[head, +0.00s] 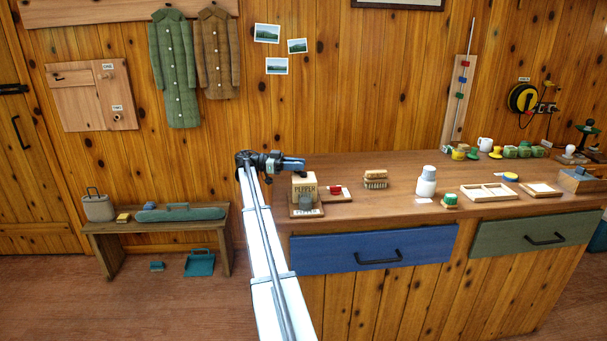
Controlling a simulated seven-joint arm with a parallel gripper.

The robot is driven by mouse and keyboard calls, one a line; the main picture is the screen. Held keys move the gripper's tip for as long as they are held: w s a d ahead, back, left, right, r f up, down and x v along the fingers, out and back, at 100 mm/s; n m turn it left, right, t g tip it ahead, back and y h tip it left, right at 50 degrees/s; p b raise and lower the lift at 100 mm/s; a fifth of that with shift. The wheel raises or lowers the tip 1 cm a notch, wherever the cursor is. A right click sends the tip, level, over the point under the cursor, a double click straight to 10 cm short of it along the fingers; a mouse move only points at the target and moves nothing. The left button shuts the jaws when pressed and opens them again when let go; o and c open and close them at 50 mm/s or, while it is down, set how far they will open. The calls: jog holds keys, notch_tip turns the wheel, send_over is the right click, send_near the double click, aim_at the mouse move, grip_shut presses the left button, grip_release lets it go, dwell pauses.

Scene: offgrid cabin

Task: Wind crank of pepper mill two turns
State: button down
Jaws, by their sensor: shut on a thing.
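The crank's exact angle cannot be told.
A red piece on a small board (336,194) sits close right of the mill. A low bench (150,226) is at left.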

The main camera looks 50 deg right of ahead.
aim_at(313, 177)
jog(key=shift+s+d, duration=0.25)
jog(key=shift+d, duration=0.4)
jog(key=shift+s+d, duration=0.25)
jog(key=shift+d, duration=0.35)
dwell(1.1)
jog(key=shift+s+d, duration=0.4)
jog(key=shift+s, duration=0.2)
dwell(0.6)
jog(key=shift+s+d, duration=0.1)
jog(key=shift+s, duration=0.45)
dwell(0.4)
jog(key=shift+s+a+f, duration=0.1)
jog(key=shift+s+a, duration=0.1)
jog(key=shift+s, duration=0.35)
dwell(0.5)
jog(key=shift+s+a, duration=0.3)
jog(key=shift+s, duration=0.15)
dwell(0.4)
jog(key=shift+s+a, duration=0.15)
jog(key=shift+s, duration=0.05)
dwell(0.6)
jog(key=shift+s+a, duration=0.1)
jog(key=shift+s, duration=0.05)
jog(key=shift+s+a, duration=0.1)
jog(key=shift+s, duration=0.1)
dwell(0.5)
